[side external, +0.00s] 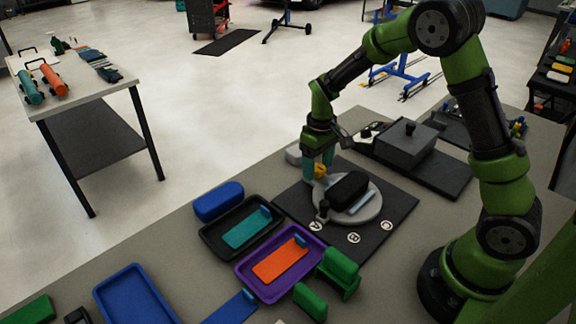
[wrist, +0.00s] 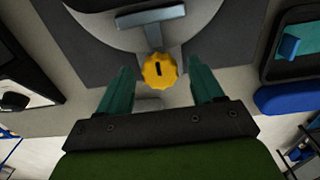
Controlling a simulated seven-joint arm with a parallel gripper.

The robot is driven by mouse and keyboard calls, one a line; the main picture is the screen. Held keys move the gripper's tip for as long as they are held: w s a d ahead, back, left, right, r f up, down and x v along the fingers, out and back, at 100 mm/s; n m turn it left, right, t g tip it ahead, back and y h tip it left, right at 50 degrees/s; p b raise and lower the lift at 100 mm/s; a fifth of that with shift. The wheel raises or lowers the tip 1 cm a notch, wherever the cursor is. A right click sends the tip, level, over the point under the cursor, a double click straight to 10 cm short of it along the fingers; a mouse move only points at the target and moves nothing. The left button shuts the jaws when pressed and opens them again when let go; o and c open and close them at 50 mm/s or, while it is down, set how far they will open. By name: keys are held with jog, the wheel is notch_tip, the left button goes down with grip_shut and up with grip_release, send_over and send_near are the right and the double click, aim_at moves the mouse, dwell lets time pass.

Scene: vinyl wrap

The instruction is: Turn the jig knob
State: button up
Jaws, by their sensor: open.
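The jig knob is a yellow, scalloped knob with a dark slot, seen in the wrist view (wrist: 159,71) and in the side view (side external: 320,171). It sits at the edge of the round grey jig plate (side external: 369,207), which carries a black rounded block (side external: 349,187) and a light bar. My gripper (wrist: 160,84) has two teal fingers, spread apart, one on each side of the knob with gaps between. In the side view my gripper (side external: 319,165) points down at the knob. Whether the fingertips are level with the knob is hard to tell.
The jig stands on a black mat (side external: 395,203) with white round labels. Left of it are a black tray (side external: 212,243) with a teal piece, a purple tray (side external: 245,283) with an orange piece, and a blue block (side external: 218,201). A grey box (side external: 406,146) stands behind on another dark mat.

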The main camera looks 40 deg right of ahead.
jog(key=c, duration=1)
jog(key=shift+c, duration=0.3)
jog(key=m, duration=0.5)
jog(key=shift+m, duration=0.3)
jog(key=m, duration=1.1)
jog(key=shift+m, duration=0.4)
jog(key=m, duration=0.5)
jog(key=shift+r+m, duration=0.1)
jog(key=shift+m, duration=0.2)
